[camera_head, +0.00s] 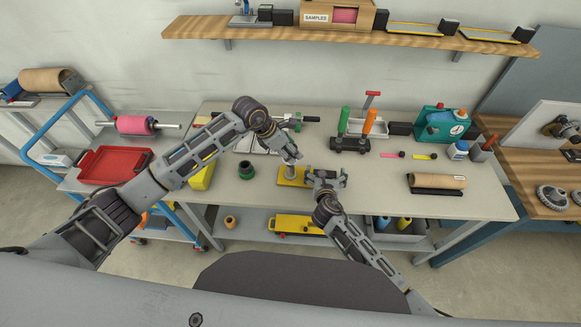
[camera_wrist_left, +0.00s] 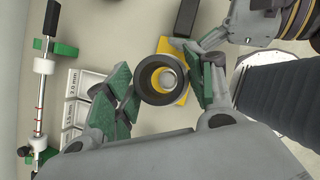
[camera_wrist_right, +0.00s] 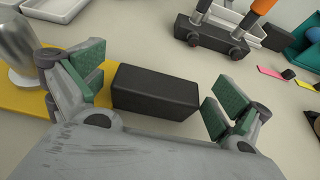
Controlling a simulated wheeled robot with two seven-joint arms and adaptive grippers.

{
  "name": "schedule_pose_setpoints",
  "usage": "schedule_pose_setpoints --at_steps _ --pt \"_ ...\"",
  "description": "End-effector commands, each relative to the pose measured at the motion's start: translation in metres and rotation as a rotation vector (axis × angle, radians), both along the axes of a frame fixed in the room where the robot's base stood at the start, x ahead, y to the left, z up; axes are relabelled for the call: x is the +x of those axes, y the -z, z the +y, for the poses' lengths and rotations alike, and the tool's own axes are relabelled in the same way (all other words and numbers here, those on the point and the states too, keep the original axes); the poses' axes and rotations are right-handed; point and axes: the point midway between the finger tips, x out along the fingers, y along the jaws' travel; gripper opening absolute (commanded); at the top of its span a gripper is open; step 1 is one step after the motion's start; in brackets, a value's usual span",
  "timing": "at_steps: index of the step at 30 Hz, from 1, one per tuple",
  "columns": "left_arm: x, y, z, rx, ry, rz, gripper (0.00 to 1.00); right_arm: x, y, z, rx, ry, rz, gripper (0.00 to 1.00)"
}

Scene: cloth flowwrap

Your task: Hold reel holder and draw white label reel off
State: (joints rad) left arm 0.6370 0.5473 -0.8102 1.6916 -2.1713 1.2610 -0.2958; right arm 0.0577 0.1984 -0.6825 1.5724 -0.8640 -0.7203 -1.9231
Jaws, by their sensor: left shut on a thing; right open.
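The reel holder has a yellow base (camera_head: 288,183), a pale metal post (camera_wrist_right: 18,45) and a black block (camera_wrist_right: 155,90) at its right end. My left gripper (camera_wrist_left: 163,87) is above the post, shut on a dark ring-shaped thing (camera_wrist_left: 146,85); yellow and the pale post show through its opening. My right gripper (camera_wrist_right: 155,92) is open, its fingers on either side of the black block and apart from it. It also shows low at the holder's right end in the head view (camera_head: 326,175). I cannot make out a clearly white label reel.
A rod on green stands (camera_wrist_left: 41,68) and labelled trays (camera_wrist_left: 82,105) lie behind. A black stand with green and orange handles (camera_head: 350,144) is behind right.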

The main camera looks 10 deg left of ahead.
Motion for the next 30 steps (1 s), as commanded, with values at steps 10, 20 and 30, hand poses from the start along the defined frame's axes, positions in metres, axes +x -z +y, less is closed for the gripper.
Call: schedule_pose_setpoints --at_steps 10,20,30 --pt "0.000 0.000 0.000 0.000 0.000 0.000 0.29 -0.005 -0.002 0.000 0.000 0.000 0.000 1.00" --pt "0.000 0.000 0.000 0.000 0.000 0.000 0.29 -0.029 -0.012 0.000 0.000 -0.001 0.000 1.00" --pt "0.000 0.000 0.000 0.000 0.000 0.000 0.29 -0.062 -0.025 0.000 0.000 0.000 0.000 1.00"
